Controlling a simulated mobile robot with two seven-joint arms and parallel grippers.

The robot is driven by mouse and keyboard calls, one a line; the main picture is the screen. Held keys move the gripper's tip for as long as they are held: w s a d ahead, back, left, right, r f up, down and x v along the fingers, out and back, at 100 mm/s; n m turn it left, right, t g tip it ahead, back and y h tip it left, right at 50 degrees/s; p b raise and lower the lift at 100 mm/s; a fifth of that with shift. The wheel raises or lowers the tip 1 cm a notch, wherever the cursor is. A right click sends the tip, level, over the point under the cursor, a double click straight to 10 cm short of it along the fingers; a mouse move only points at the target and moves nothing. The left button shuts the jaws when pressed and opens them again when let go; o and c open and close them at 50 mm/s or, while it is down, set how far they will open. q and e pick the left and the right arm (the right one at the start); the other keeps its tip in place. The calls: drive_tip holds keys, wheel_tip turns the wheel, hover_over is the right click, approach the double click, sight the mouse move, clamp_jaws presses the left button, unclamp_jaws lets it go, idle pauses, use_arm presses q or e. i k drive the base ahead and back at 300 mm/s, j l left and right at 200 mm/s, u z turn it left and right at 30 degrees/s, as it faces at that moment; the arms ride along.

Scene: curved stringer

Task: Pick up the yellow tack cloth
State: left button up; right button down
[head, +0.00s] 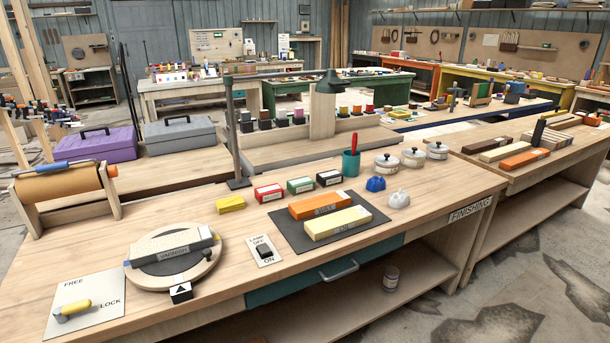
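A small yellow block-like piece (231,204), which looks like the folded yellow tack cloth, lies flat on the wooden workbench (215,268). It is just in front of the foot of a dark upright post and left of a red box. Its top and front show and nothing covers it. Neither of my grippers is in the head view.
A red box (269,193) is close right of the cloth. The dark post (234,140) stands behind it. A round turntable (203,268) with a block labelled VARNISH is front left; a lamp switch (263,252) is front right. Bare wood lies in front.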

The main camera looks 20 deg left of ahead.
sight(226, 205)
drive_tip(key=u, duration=1.15)
